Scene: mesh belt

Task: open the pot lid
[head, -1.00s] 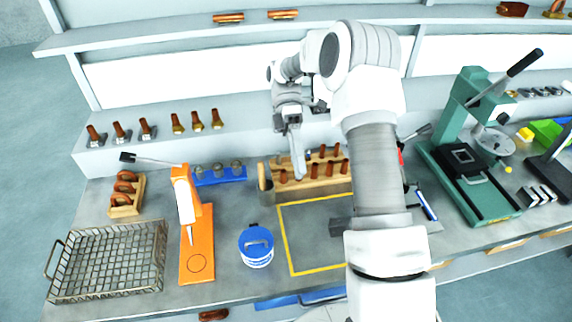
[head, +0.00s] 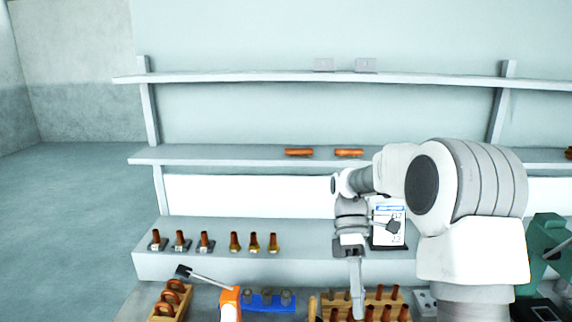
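No pot or lid shows in the current head view; the part of the bench where the blue-lidded white pot stood in the earlier frame is below the picture. My gripper (head: 357,289) points down in front of the wooden rack of brown-handled tools. Its fingers are seen edge-on as a single narrow shape, so I cannot tell whether they are open or shut. I see nothing held between them.
The wooden rack (head: 388,296) stands below and behind my gripper. An orange press (head: 230,297), a blue holder (head: 266,302) and a wooden block with brown rings (head: 171,300) are lower left. Brown-handled stamps (head: 254,242) line the raised ledge. A green press (head: 548,255) is right.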

